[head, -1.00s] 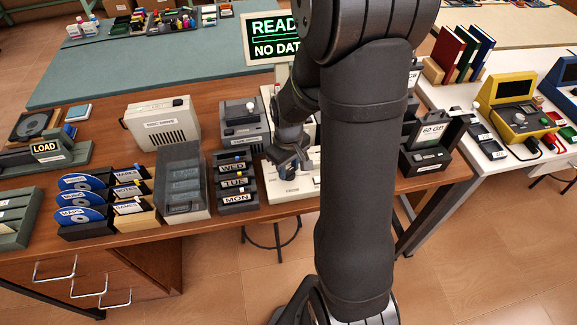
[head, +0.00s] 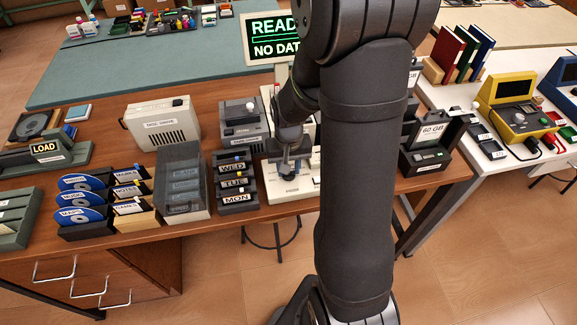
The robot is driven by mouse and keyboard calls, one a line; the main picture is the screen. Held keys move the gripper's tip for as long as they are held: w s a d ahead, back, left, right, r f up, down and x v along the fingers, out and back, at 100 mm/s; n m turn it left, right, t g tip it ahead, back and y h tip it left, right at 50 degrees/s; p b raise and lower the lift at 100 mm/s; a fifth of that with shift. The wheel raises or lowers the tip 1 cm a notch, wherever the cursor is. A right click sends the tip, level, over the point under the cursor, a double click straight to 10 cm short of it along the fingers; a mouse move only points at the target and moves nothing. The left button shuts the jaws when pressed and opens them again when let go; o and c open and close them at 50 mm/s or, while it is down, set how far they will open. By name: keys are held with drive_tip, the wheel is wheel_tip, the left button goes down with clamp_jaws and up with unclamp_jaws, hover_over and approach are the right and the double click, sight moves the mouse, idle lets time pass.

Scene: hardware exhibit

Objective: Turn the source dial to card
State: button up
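A cream console (head: 279,194) stands at the front of the wooden bench, right of the day-labelled stack. It has a small label near its front edge, too small to read. My gripper (head: 287,165) points down over this console. A small blue-grey knob-like part shows at the fingertips; I cannot tell whether it is the source dial or part of my gripper. No dial setting can be read, and my arm hides the console's right side. Whether the fingers are open, or touch anything, is not clear.
The WED, TUE and MON stack (head: 236,183) stands close left of the console. A grey device with a knob (head: 243,121) stands behind. A screen (head: 277,37) partly shows READ and NO DAT. A black rack with a 60 GB unit (head: 432,133) stands right of my arm.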

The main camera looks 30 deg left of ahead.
drive_tip(key=shift+m, duration=0.7)
drive_tip(key=o, duration=1)
wheel_tip(320, 180, up, 18)
drive_tip(key=shift+f, duration=0.25)
wheel_tip(320, 180, down, 18)
drive_tip(key=shift+r, duration=0.25)
idle(0.5)
